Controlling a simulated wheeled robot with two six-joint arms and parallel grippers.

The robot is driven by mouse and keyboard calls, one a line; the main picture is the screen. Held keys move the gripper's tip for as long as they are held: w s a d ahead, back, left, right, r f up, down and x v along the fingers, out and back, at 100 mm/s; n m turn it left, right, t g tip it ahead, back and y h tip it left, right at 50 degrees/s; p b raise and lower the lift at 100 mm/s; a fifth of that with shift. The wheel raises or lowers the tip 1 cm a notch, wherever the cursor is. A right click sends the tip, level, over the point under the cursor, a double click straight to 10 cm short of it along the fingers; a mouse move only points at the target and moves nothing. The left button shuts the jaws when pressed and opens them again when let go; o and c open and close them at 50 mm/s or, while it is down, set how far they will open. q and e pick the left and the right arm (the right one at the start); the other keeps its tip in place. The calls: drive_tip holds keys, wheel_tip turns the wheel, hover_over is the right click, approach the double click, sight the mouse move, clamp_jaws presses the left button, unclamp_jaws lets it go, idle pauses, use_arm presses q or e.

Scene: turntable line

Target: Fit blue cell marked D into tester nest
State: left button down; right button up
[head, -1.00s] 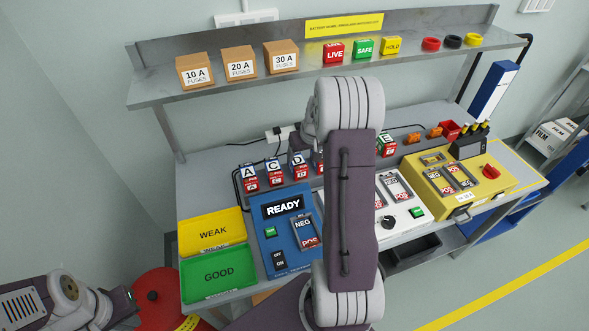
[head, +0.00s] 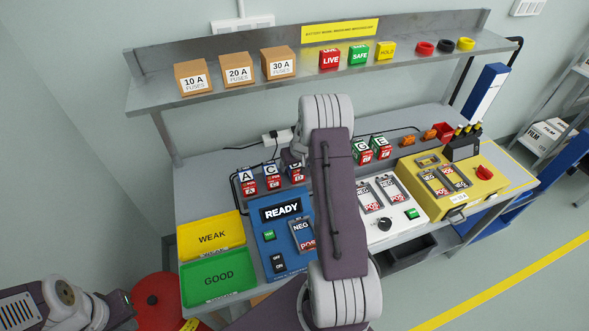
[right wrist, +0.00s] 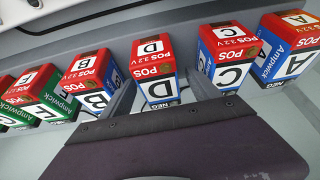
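The blue cell marked D (right wrist: 156,73) stands in the rack row, red POS cap up, between cell B (right wrist: 95,80) and cell C (right wrist: 228,72). In the head view, cell D (head: 294,172) is partly hidden by my right arm. My right gripper (right wrist: 160,95) is at cell D, with a pale finger on each side and small gaps showing, so it looks open. The blue tester (head: 268,245) shows READY. Its nest (head: 301,235), marked NEG and POS, looks empty and is partly covered by my arm. Only links of my left arm show at lower left, no fingers.
Cell A (head: 246,178) stands at the row's left end; green cells G and E (head: 380,148) are further right. Yellow WEAK (head: 212,236) and green GOOD (head: 218,277) trays lie left of the tester. A white unit (head: 395,225) and yellow unit (head: 480,195) stand right. A shelf (head: 230,91) overhangs behind.

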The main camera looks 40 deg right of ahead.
clamp_jaws()
drive_tip(key=shift+r, duration=0.1)
wheel_tip(320, 180, up, 4)
drive_tip(key=shift+w+d+r, duration=0.1)
drive_tip(key=s+d+r+b, duration=0.2)
drive_tip(key=s+d+r, duration=0.4)
drive_tip(key=s, duration=0.3)
drive_tip(key=shift+s+d+r+b, duration=0.3)
drive_tip(key=shift+d+r+b, duration=0.1)
drive_tip(key=shift+d, duration=0.05)
